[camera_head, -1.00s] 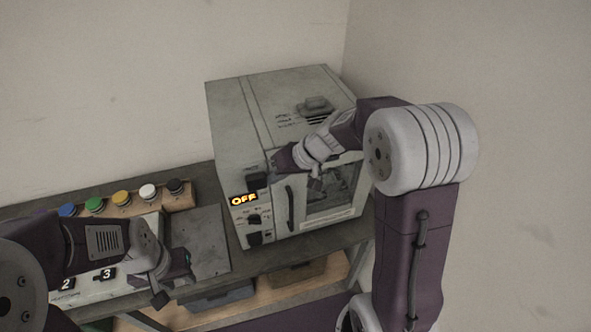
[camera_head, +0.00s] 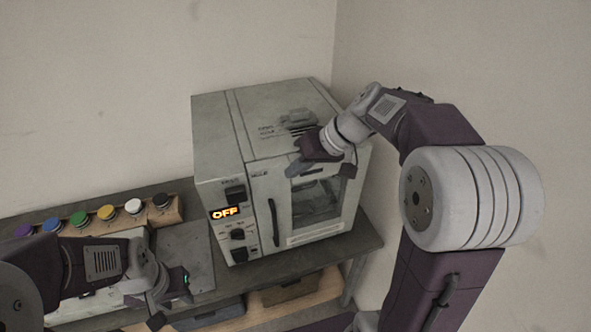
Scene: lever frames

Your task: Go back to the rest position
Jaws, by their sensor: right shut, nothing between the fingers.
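My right gripper (camera_head: 318,160) is in front of the upper part of a grey cabinet-like machine (camera_head: 222,134), near its windowed door. Its fingers are close together and hold nothing. My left gripper (camera_head: 170,300) is at the lower left, above the workbench. Its fingers look spread apart, and nothing shows between them. The machine's door is closed, and its lit display (camera_head: 224,213) reads OFF.
A row of coloured buttons (camera_head: 106,212) on a wooden block stands at the back left of the bench (camera_head: 270,262). A flat grey plate (camera_head: 190,252) lies beside the machine. Bins (camera_head: 290,287) sit on the shelf below. Walls close off the back and right.

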